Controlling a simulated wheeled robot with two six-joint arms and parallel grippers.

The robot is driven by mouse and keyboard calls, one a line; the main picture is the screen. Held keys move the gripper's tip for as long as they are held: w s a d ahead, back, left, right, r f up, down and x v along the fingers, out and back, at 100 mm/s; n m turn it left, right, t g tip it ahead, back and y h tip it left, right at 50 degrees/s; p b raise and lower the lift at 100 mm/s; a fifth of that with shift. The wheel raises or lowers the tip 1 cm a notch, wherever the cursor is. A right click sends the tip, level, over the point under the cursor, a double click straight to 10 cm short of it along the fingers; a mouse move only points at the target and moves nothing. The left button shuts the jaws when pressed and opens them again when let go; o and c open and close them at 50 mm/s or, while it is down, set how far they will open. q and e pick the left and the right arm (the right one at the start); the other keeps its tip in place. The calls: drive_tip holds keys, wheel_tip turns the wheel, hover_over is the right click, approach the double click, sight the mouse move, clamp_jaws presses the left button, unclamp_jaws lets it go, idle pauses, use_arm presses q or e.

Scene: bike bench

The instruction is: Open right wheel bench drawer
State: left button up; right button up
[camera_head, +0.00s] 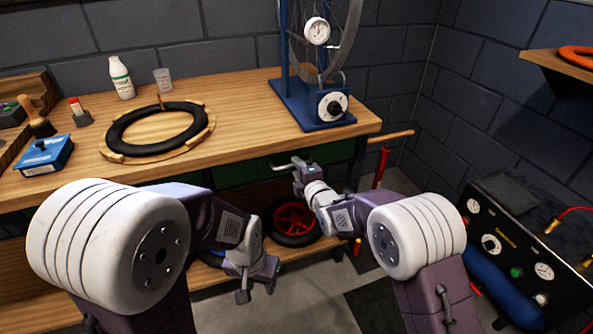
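The wheel bench (235,112) has a wooden top. A dark green drawer front (238,172) shows under its right part and looks closed. My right gripper (292,170) is at this drawer front, near its upper edge. The handle is hard to make out there, and I cannot tell whether the fingers touch or hold it. My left gripper (258,291) hangs low in front of the bench, pointing down, with its fingers apart and nothing between them.
A blue truing stand (312,112) with a wheel stands on the bench's right end. A black tire (118,131) lies on the top. A red-hubbed wheel (293,220) sits below the drawer. A black gauge panel (510,240) is at right.

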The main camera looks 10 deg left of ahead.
drive_tip(key=shift+w+a+f, duration=0.15)
drive_tip(key=shift+w+a, duration=0.25)
drive_tip(key=shift+w, duration=0.2)
clamp_jaws()
idle(1.1)
